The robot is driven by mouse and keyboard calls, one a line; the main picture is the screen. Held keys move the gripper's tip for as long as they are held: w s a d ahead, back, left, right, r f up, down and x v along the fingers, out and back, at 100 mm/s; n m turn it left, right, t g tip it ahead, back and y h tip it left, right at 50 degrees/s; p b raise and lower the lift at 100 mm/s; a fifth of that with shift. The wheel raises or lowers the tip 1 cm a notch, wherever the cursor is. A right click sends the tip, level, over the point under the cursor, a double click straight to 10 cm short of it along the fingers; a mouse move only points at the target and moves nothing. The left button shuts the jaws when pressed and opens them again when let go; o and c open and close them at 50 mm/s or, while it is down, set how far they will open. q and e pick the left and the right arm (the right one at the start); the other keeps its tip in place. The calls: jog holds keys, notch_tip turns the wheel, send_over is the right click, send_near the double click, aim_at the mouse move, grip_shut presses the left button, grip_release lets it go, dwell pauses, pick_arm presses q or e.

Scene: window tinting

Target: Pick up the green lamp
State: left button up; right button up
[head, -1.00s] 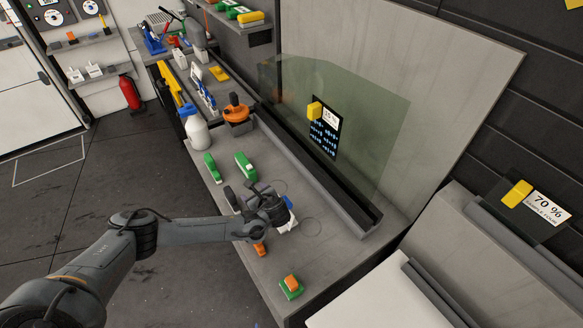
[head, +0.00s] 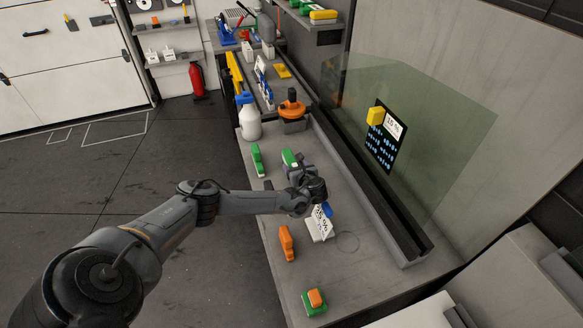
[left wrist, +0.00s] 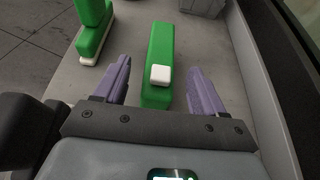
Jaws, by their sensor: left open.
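A green block-shaped thing with a white button, which I take for the green lamp (head: 289,157), lies on the grey bench, its near end hidden behind my left gripper (head: 300,172) in the head view. In the left wrist view the green lamp (left wrist: 160,48) lies lengthwise between the two spread purple fingers of my left gripper (left wrist: 159,82), with clear gaps at both sides. The gripper is open and holds nothing. A second green thing with a white base (left wrist: 94,32) lies to its left, also in the head view (head: 257,159). My right gripper is out of view.
A white spray bottle (head: 249,120) and an orange-topped tool (head: 291,106) stand farther along the bench (head: 275,205). A white, blue-topped thing (head: 320,228), an orange thing (head: 286,243) and a green-orange block (head: 314,301) lie nearer. A tinted glass pane (head: 430,130) stands at right.

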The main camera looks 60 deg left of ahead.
aim_at(292, 162)
pick_arm(q)
jog(key=x, duration=0.2)
jog(key=b+x, duration=0.1)
jog(key=shift+w+a+f, duration=0.1)
jog(key=shift+a+f, duration=0.1)
jog(key=shift+f, duration=0.35)
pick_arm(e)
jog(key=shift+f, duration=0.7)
pick_arm(q)
jog(key=shift+w+a+f+b, duration=0.1)
jog(key=shift+a+b, duration=0.05)
jog(key=shift+a, duration=0.15)
jog(key=shift+w+a+f+b, duration=0.1)
jog(key=shift+a+b, duration=0.05)
jog(key=shift+a, duration=0.2)
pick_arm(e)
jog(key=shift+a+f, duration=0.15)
pick_arm(q)
jog(key=c, duration=1.2)
jog(key=shift+r, duration=0.1)
jog(key=shift+c, duration=0.4)
